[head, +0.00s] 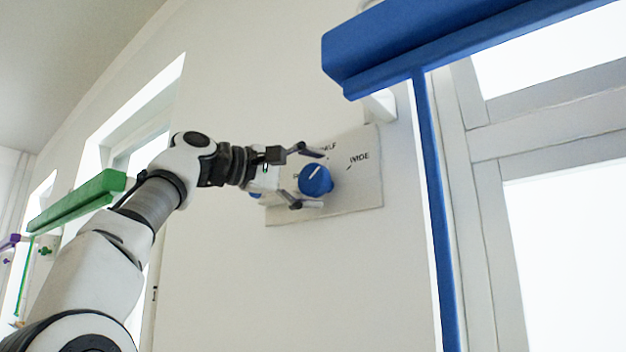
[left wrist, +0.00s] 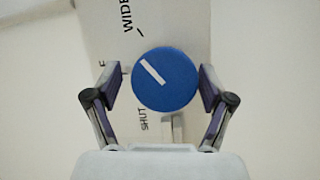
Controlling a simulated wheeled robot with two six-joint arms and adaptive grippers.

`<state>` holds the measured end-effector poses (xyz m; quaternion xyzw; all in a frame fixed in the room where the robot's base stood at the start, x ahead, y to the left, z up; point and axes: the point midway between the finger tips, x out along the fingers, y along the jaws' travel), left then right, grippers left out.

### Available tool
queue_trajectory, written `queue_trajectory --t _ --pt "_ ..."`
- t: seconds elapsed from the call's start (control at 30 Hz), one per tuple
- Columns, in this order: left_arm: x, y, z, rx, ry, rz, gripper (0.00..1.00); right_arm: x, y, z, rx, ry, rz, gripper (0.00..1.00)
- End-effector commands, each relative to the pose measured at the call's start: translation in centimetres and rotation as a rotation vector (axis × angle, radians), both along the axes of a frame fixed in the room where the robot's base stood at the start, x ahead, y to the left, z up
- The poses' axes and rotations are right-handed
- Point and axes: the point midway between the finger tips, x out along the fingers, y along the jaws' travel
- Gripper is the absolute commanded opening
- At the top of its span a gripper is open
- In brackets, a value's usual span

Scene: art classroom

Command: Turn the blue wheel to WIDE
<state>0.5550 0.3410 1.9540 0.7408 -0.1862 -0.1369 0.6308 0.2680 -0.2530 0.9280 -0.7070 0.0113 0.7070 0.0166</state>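The blue wheel (head: 315,181) sits on a pale panel (head: 362,195) on the wall. Its white pointer line slants to the upper right in the head view, between the HALF lettering and the WIDE mark (head: 359,157). In the left wrist view the wheel (left wrist: 178,92) shows its line toward the upper left, with WIDE (left wrist: 124,15) above and SHUT (left wrist: 143,120) below. HALF is mostly hidden by a finger. My left gripper (head: 312,179) is open, its fingers on either side of the wheel, with gaps visible in the wrist view. My right gripper is out of view.
A large blue housing (head: 440,45) with a blue vertical strip (head: 437,220) hangs to the right of the panel, before a bright window. A green housing (head: 80,200) is at the far left. The wall below the panel is bare.

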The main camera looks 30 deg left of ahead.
Motion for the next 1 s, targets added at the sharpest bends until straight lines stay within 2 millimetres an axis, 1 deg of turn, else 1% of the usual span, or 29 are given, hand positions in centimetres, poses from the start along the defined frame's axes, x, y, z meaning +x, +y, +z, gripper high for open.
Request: queue_trajectory --t 0.5,0.67,0.77,0.8,0.83,0.87,0.9,1.0 --pt "0.2 -0.1 -0.4 -0.001 0.011 -0.003 0.86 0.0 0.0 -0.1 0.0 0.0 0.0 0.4" --pt "0.2 -0.1 -0.5 -0.047 0.016 -0.005 0.86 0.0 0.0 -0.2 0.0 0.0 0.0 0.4" --pt "0.1 -0.1 -0.7 -0.142 0.025 -0.005 0.86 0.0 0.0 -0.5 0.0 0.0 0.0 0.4" --pt "0.2 -0.1 -0.9 -0.207 0.03 -0.005 0.86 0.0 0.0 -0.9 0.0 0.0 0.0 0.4" --pt "0.1 -0.1 -1.1 -0.279 0.035 -0.006 0.86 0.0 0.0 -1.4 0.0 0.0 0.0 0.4" --pt "0.2 -0.2 -1.6 -0.372 0.043 -0.007 0.86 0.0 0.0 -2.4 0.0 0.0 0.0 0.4" --pt "0.2 -0.2 -1.7 -0.47 0.048 -0.006 0.86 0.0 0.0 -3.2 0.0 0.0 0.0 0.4" --pt "0.3 -0.3 -1.6 -0.678 0.062 -0.008 0.86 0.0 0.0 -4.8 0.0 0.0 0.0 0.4"
